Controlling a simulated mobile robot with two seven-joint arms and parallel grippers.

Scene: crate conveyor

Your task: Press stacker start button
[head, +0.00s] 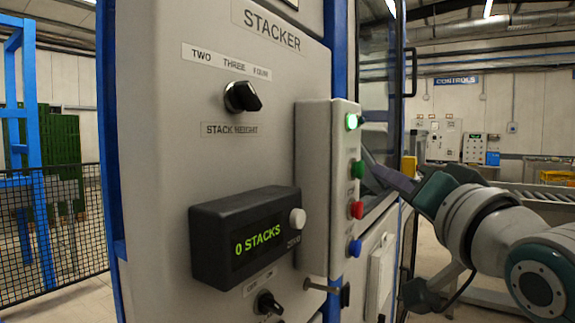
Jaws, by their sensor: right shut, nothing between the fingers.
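A narrow grey button box (325,180) stands out from the stacker's cabinet. On its right-hand face, from top to bottom, are a lit green lamp (352,121), a green button (357,169), a red button (356,210) and a blue button (354,248). The button labels are too small to read. My right gripper (371,162) comes in from the right, shut and empty, with its fingertips right beside the green button at about its height. I cannot tell whether they touch it. My left gripper is out of view.
The stacker panel (165,130) has a stack height knob (242,97), a display (246,237) reading "0 STACKS" with a white button (297,219), and a lower knob (268,303). A small lever (328,288) sticks out below the box. A mesh fence (55,235) stands left.

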